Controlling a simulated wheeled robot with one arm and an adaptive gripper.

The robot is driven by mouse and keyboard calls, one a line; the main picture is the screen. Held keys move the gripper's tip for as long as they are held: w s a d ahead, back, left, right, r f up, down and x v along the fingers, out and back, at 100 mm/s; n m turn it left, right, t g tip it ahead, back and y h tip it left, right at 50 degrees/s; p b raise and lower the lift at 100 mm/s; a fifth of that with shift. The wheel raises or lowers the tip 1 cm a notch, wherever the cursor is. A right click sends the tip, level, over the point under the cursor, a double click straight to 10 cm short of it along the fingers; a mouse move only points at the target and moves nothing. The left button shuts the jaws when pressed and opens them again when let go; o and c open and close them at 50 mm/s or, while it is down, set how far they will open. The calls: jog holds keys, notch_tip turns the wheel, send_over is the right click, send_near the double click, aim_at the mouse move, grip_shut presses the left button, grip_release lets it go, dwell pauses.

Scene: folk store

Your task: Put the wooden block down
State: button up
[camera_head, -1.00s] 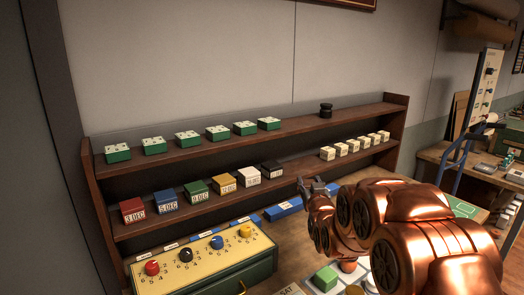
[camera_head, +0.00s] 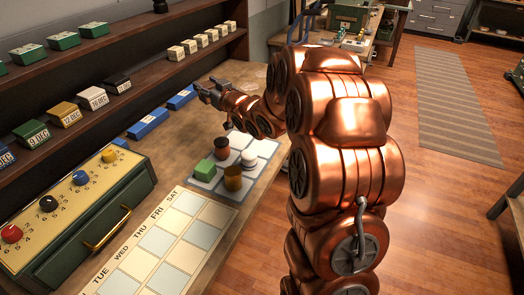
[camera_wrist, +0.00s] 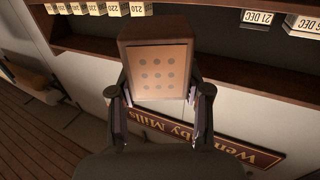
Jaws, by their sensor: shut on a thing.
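My gripper (camera_head: 212,92) is over the back part of the wooden counter, near the shelf, in the head view. In the wrist view my gripper (camera_wrist: 159,94) has one finger on each side of a wooden block (camera_wrist: 158,69) and is shut on it. The block has brown sides and a paler face with several round dots. It appears held clear of any surface. In the head view the block is too small or hidden to make out.
A grey tiled mat (camera_head: 213,186) on the counter holds a green cube (camera_head: 204,169), a brown cylinder (camera_head: 233,178) and other pieces. A calendar board (camera_head: 165,247) and a yellow-topped knob box (camera_head: 68,206) lie left. The shelf (camera_head: 90,92) holds dated boxes.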

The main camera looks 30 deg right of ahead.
jog(key=s+d+f+n+y+b, duration=0.1)
jog(key=s+d+f+y+b, duration=0.1)
jog(key=s, duration=0.7)
jog(key=s+d+f+n+g+y+b, duration=0.1)
jog(key=s+f, duration=0.4)
jog(key=s, duration=0.5)
jog(key=s+d+f+n+g+y+b, duration=0.1)
jog(key=s+d+f+n+y+b, duration=0.1)
jog(key=s, duration=0.7)
jog(key=shift+s+d+f+n+y+b, duration=0.15)
jog(key=shift+d+f+n+y+b, duration=0.15)
jog(key=shift+d+f+y+b, duration=0.5)
jog(key=shift+d+f, duration=0.1)
jog(key=shift+d, duration=0.05)
jog(key=w+d+p, duration=0.1)
jog(key=w, duration=0.4)
jog(key=w+d+f+p, duration=0.1)
jog(key=w+d, duration=0.1)
jog(key=w, duration=0.3)
jog(key=w+d, duration=0.1)
jog(key=w, duration=0.4)
jog(key=shift+w+d+f+p, duration=0.15)
jog(key=shift+d+f+p, duration=0.1)
jog(key=shift+p, duration=0.15)
jog(key=shift+f+p, duration=0.3)
jog(key=shift+f, duration=1.3)
jog(key=shift+d+f, duration=0.1)
jog(key=shift+f, duration=0.1)
jog(key=o, duration=1.2)
jog(key=shift+c, duration=0.2)
